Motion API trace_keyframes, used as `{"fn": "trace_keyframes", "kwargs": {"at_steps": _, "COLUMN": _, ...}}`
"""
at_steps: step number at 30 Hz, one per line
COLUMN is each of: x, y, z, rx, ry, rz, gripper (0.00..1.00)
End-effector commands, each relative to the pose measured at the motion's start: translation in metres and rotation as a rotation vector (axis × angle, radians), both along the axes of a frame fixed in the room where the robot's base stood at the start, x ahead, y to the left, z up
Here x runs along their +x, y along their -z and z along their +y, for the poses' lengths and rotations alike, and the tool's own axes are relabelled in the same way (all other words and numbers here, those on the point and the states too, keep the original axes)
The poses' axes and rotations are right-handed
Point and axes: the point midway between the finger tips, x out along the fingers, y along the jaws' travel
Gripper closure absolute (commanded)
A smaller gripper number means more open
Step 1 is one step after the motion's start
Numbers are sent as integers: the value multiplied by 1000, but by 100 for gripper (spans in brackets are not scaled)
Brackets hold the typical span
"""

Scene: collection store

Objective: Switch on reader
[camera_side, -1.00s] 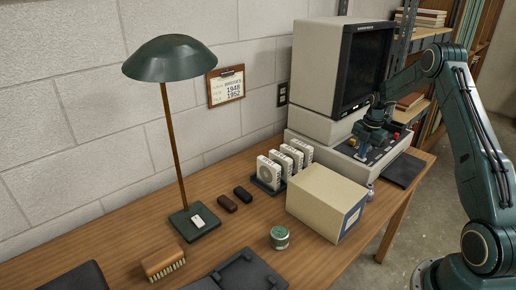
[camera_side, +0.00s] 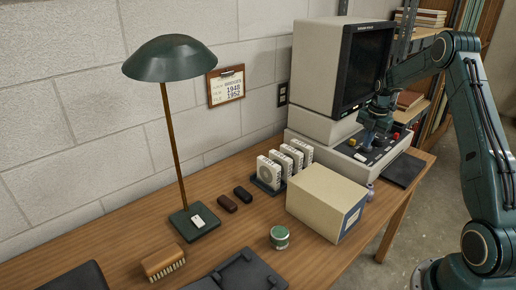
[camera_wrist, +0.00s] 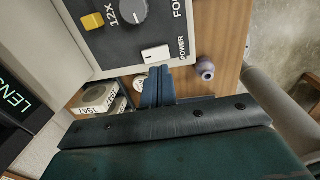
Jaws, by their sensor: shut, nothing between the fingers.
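The reader (camera_side: 332,62) is a beige box with a large dark screen (camera_side: 364,66), standing at the right end of the desk. Its control panel (camera_wrist: 125,42) shows in the wrist view with a grey knob, a yellow button and a white switch (camera_wrist: 155,53) marked POWER. My gripper (camera_wrist: 155,72) is shut and empty, its blue fingertips just below the switch in that picture. I cannot tell whether they touch the panel. In the side view my gripper (camera_side: 369,140) is over the panel and hides part of it. The screen looks dark there.
A beige box (camera_side: 322,199) stands in front of the reader, with white film boxes (camera_side: 285,164) behind it. A green lamp (camera_side: 175,58), a green tin (camera_side: 279,237) and a brush (camera_side: 162,261) stand farther left. A dark pad (camera_side: 403,170) lies right of the panel.

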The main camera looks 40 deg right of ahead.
Motion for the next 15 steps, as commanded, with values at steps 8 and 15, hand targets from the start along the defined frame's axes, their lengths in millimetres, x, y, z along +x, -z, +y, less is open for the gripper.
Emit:
{"fn": "trace_keyframes", "kwargs": {"at_steps": 8, "x": -7, "y": -50, "z": -1, "rx": -3, "ry": 1, "rz": -3, "gripper": 100}}
{"fn": "trace_keyframes", "kwargs": {"at_steps": 15, "x": -11, "y": -79, "z": 0, "rx": -2, "ry": 0, "rz": -1, "gripper": 100}}
